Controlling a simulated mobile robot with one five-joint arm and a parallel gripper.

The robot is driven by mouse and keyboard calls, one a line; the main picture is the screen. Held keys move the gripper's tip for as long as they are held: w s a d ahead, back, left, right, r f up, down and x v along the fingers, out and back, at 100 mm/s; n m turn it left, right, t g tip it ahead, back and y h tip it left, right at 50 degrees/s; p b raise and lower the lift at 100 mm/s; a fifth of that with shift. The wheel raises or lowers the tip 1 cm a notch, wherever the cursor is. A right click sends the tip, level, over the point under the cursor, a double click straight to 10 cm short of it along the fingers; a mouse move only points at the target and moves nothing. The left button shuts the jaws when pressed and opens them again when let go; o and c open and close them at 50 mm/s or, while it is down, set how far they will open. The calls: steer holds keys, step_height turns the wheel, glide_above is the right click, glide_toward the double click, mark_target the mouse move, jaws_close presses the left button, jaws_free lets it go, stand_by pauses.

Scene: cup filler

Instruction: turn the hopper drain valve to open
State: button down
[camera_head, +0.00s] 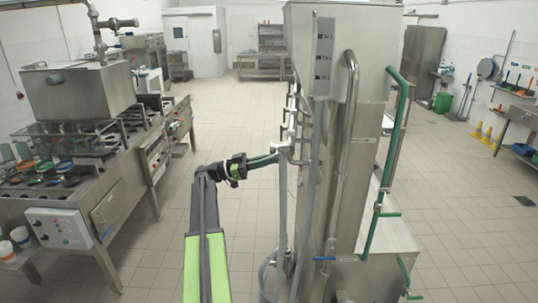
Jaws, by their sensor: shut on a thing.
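My gripper (272,158) is at the end of my black and green arm, reaching right to the left side of a tall steel machine (340,170). Its green fingers are shut on a small grey valve handle (284,147) on that side. The handle is small in the picture, and its exact angle is hard to tell. A grey hose or pipe (283,205) runs down below it. Whether this handle is the hopper drain valve cannot be read from any label.
A steel filling machine with a hopper (75,92) and cups stands at left, with a control box (58,228). A green pipe (388,150) and a blue handle (324,258) are on the tall machine. Tiled floor (235,115) is clear between the machines.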

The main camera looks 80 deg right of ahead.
steer(key=r+t+p, duration=0.1)
steer(key=p, duration=0.2)
steer(key=shift+w+r+t+p, duration=0.15)
steer(key=shift+r+t+p, duration=0.15)
steer(key=shift+r+t, duration=0.1)
steer(key=shift+f+t+p, duration=0.1)
steer(key=shift+t+p, duration=0.5)
steer(key=shift+p, duration=0.45)
steer(key=shift+f, duration=0.35)
steer(key=c, duration=1.8)
jaws_free()
steer(key=shift+o, duration=0.2)
steer(key=w+a, duration=0.1)
steer(key=w, duration=1.1)
steer(key=shift+a, duration=0.25)
